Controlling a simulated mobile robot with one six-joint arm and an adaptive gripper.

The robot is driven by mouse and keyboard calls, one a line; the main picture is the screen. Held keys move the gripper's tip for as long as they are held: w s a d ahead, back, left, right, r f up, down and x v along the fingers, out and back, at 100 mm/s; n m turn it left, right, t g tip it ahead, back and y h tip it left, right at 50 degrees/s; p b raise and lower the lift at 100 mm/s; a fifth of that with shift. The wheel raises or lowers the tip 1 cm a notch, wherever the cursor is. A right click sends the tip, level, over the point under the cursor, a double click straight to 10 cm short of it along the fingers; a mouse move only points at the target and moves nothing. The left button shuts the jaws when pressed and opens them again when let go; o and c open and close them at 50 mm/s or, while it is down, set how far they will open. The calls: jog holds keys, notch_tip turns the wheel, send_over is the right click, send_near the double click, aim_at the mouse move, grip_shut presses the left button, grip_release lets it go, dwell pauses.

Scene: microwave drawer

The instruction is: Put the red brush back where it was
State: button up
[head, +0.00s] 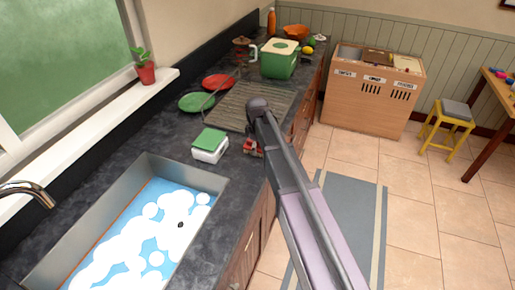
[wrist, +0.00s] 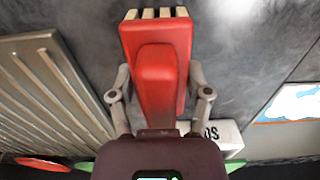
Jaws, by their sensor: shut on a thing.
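The red brush (wrist: 156,60) with cream bristles fills the upper middle of the wrist view. My gripper (wrist: 160,92) has one finger on each side of it and is shut on it. In the head view my gripper (head: 254,152) is over the front part of the dark counter, right of the green-lidded white box. Only a small red part of the brush shows there beside my arm; the rest is hidden. I cannot tell whether the brush touches the counter.
The white box (head: 209,146) stands beside the soapy sink (head: 213,182). A ribbed drying rack (head: 232,118) lies behind my gripper, with green (head: 196,101) and red (head: 219,81) plates beyond. A green container (head: 279,65) stands further back. Counter between box and rack looks clear.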

jog(key=shift+f, duration=0.15)
jog(key=o, duration=1)
notch_tip(320, 180, up, 12)
jog(key=p, duration=1.2)
jog(key=shift+r, duration=0.2)
jog(key=s+d+m, duration=0.4)
jog(key=s+d, duration=0.1)
jog(key=s, duration=0.2)
jog(key=s+d+m, duration=0.5)
jog(key=s, duration=0.2)
jog(key=s+d+m, duration=0.4)
jog(key=s+d, duration=0.1)
jog(key=s, duration=0.2)
jog(key=shift+s+d+m, duration=0.3)
